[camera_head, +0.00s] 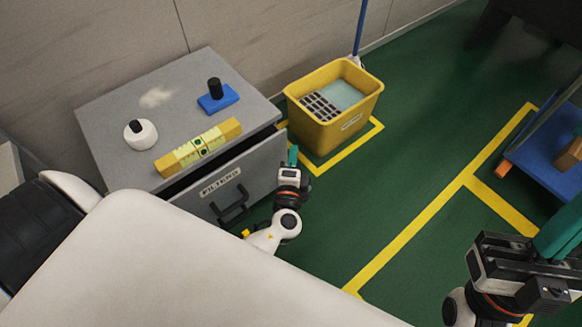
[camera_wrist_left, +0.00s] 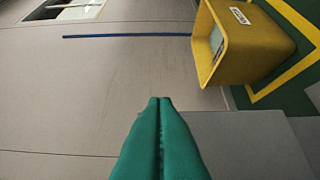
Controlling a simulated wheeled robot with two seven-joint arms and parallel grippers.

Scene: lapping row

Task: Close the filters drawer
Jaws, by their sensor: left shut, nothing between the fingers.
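The filters drawer (camera_head: 255,172) is in the front of a grey cabinet (camera_head: 100,108). It stands partly open, with a dark gap under the cabinet top. Its front has a white label and a black handle (camera_head: 232,208). My left gripper (camera_head: 292,155) is just right of the drawer front, near its upper right corner, with its teal fingers pointing up in the picture. I cannot tell whether it touches the drawer. In the left wrist view its fingers (camera_wrist_left: 160,135) are shut together and empty. My right gripper (camera_head: 560,232) is at the lower right, away from the drawer, its fingertips partly cut off.
On the cabinet top are a yellow level (camera_head: 198,147), a white round container (camera_head: 140,134) and a blue block with a black knob (camera_head: 217,99). A yellow mop bucket (camera_head: 330,115) stands right of the cabinet. A blue cart (camera_head: 548,165) is at the right. Green floor between is clear.

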